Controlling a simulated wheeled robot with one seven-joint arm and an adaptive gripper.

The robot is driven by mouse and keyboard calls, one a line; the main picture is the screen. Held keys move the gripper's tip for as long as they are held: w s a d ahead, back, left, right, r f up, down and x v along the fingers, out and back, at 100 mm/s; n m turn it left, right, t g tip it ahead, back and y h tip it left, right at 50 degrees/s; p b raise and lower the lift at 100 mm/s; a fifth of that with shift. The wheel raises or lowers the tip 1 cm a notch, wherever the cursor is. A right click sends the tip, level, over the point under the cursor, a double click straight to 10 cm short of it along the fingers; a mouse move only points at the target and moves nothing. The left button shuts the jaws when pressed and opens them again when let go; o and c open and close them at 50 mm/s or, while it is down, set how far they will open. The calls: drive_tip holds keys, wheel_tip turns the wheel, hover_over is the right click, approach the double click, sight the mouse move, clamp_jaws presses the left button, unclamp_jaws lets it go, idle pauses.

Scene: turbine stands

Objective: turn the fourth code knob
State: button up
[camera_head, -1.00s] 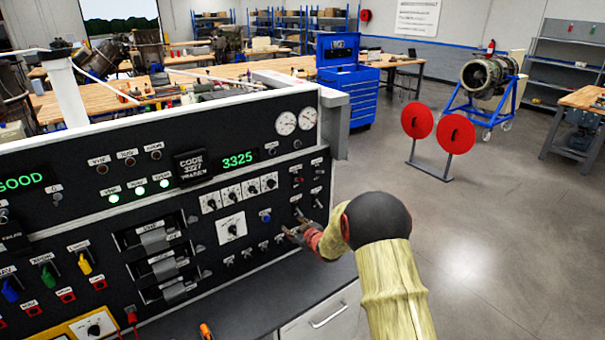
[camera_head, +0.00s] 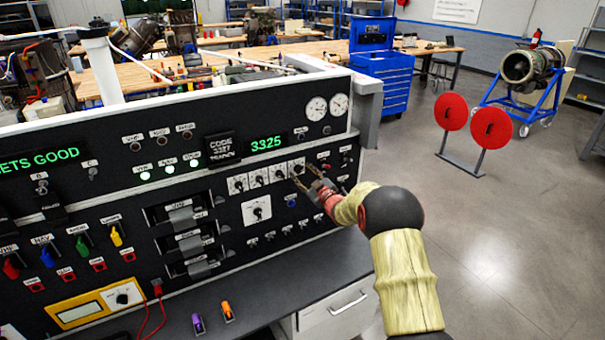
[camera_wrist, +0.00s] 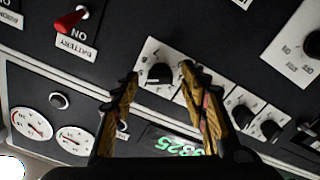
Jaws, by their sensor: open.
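A row of small white-plated code knobs with dark caps is on the black panel, below the green 3325 display (camera_head: 265,144). The fourth code knob (camera_wrist: 160,73) is the rightmost in the head view and leftmost in the turned wrist view. My gripper (camera_head: 300,179) is at the right end of this row. In the wrist view my gripper (camera_wrist: 159,75) is open, with one finger on each side of the fourth knob. I cannot tell whether the fingers touch it. The third knob is mostly hidden by a finger. A placard (camera_head: 221,149) reads CODE 3327.
A larger selector knob (camera_head: 257,211) sits below the row, with several small switches under it. A red BATTERY switch (camera_wrist: 70,20) and two round gauges (camera_wrist: 32,124) are near the gripper. A grey ledge (camera_head: 260,290) runs below the panel.

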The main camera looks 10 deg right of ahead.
drive_tip(key=shift+w+a, duration=0.1)
drive_tip(key=shift+w, duration=0.1)
drive_tip(key=shift+c, duration=0.5)
clamp_jaws()
